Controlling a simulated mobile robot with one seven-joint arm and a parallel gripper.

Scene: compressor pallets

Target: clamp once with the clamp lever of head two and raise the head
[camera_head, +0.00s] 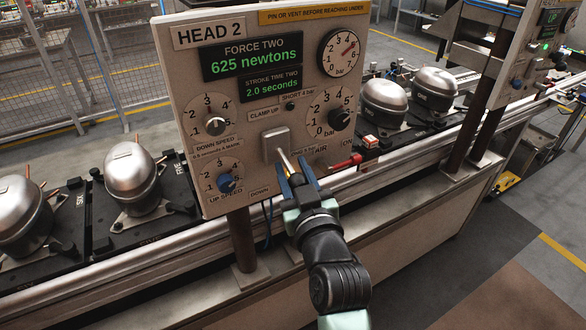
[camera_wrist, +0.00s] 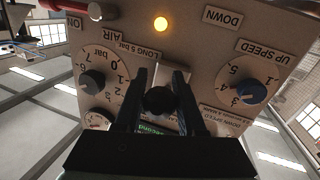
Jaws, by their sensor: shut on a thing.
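The head two panel (camera_head: 265,80) fills the middle of the head view. Its force display (camera_head: 252,58) reads 625 newtons, and the stroke time display (camera_head: 271,84) reads 2.0 seconds. The clamp lever (camera_head: 285,158) comes out of a pale housing (camera_head: 276,144) between the CLAMP UP and DOWN labels and slants downward in the picture. My gripper (camera_head: 296,174) is shut on the lever's end. In the wrist view, the lever's black knob (camera_wrist: 159,100) sits between the two fingers of my gripper (camera_wrist: 160,90). An amber lamp (camera_wrist: 161,24) is lit near the DOWN label.
Dials flank the lever, including the blue up speed knob (camera_head: 227,183) and a black regulator knob (camera_head: 340,118). A red air handle (camera_head: 345,163) is close to the right. Silver compressors (camera_head: 132,179) stand on dark pallets along the rail, on both sides of the panel.

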